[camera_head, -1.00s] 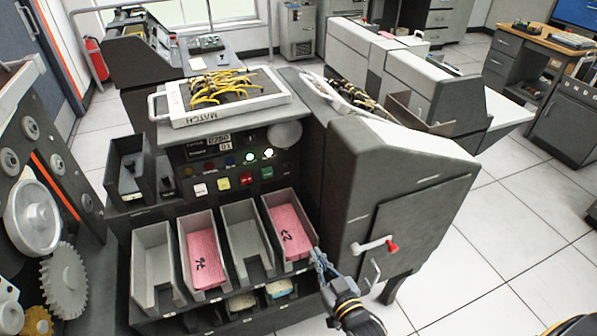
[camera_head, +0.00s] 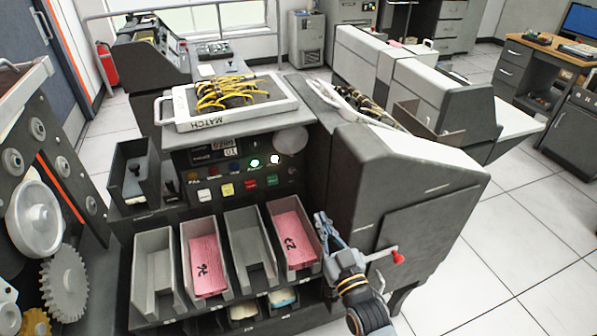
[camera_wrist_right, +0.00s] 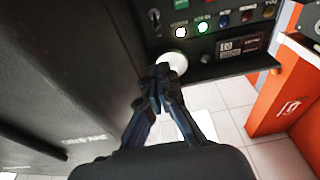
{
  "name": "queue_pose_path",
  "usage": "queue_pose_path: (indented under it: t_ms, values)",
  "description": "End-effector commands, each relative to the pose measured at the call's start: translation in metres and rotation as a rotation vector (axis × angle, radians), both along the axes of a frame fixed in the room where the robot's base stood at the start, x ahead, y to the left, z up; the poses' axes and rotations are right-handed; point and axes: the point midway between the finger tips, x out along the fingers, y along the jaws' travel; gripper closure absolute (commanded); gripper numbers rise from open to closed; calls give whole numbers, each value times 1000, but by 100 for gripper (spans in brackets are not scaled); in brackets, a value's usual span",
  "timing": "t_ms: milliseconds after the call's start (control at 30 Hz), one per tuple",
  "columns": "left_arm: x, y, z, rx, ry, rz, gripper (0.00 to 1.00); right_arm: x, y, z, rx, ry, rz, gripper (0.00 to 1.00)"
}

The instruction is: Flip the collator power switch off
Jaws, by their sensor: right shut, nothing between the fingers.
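The collator (camera_head: 410,180) is the dark grey machine with a sloped front panel. At the right end of its lamp row a small toggle switch (camera_wrist_right: 154,20) shows near the top of the right wrist view. I cannot tell which way it is set. In the head view the lamps (camera_head: 264,162) show, with green and white lit; the toggle is too small to make out there. My right gripper (camera_head: 322,220) is shut and empty, below the panel, by the rightmost card bin. Its closed fingertips also show in the right wrist view (camera_wrist_right: 162,75). My left gripper is not in view.
Card bins (camera_head: 245,250), two holding pink cards (camera_head: 205,265), stand below the panel. A lever with a red knob (camera_head: 397,257) juts from the collator's side. A tray of yellow wires (camera_head: 235,105) lies on top. Gears (camera_head: 65,275) stand at left.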

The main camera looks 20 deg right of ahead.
Motion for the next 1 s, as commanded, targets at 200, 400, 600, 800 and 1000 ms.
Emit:
queue_pose_path:
  t_ms: [200,400,600,800,1000]
  values:
    - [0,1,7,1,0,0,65,50,3,11,1,-2,0,100]
    - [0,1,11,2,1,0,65,94,5,18,0,-1,0,100]
    - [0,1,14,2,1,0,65,131,7,23,-1,0,0,100]
    - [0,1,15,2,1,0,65,153,8,26,0,0,0,100]
    - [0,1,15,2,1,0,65,159,8,26,0,1,0,100]
